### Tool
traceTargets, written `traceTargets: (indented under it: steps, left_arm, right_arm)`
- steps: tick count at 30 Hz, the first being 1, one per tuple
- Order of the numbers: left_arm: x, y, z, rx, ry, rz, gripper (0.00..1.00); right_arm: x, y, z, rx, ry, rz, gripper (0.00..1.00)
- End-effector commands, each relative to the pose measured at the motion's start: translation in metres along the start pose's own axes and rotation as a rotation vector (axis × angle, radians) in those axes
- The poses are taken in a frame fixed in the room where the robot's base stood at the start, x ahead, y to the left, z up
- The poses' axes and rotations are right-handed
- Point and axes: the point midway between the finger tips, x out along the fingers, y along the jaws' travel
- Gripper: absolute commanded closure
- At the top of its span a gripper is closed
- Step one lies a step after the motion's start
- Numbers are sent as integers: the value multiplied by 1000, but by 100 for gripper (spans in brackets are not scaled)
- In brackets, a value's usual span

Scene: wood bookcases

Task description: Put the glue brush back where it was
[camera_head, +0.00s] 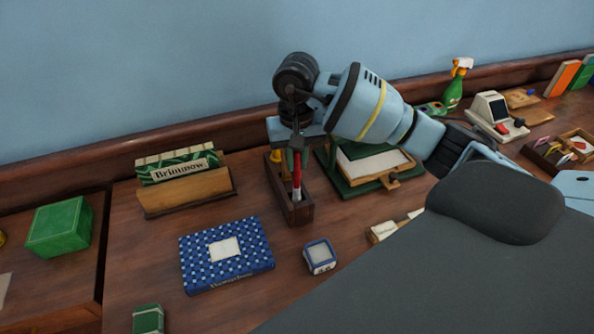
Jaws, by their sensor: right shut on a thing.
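My right gripper (297,148) reaches in from the right and points down over a narrow wooden holder (300,214). It is shut on the glue brush (297,177), which hangs upright with a red shaft and a pale lower part. The brush's lower end overlaps the holder's opening; I cannot tell whether it touches the bottom. A small yellow-topped thing (276,156) stands at the holder's back end. My left gripper is not in view.
A green press with a pale sheet (372,166) stands close right of the holder. A card box marked Brimpow (186,188) is to the left. A blue patterned box (226,256) and a small square jar (320,256) lie in front.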

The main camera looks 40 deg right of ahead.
Motion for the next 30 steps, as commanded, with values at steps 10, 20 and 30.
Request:
traceTargets:
  steps: [10, 20, 30]
  left_arm:
    - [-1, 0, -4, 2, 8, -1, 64]
    - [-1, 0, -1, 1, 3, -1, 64]
    - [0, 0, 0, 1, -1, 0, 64]
  right_arm:
    - [35, 0, 0, 0, -1, 0, 100]
    - [39, 0, 0, 0, -1, 1, 100]
    - [40, 0, 0, 0, 0, 0, 62]
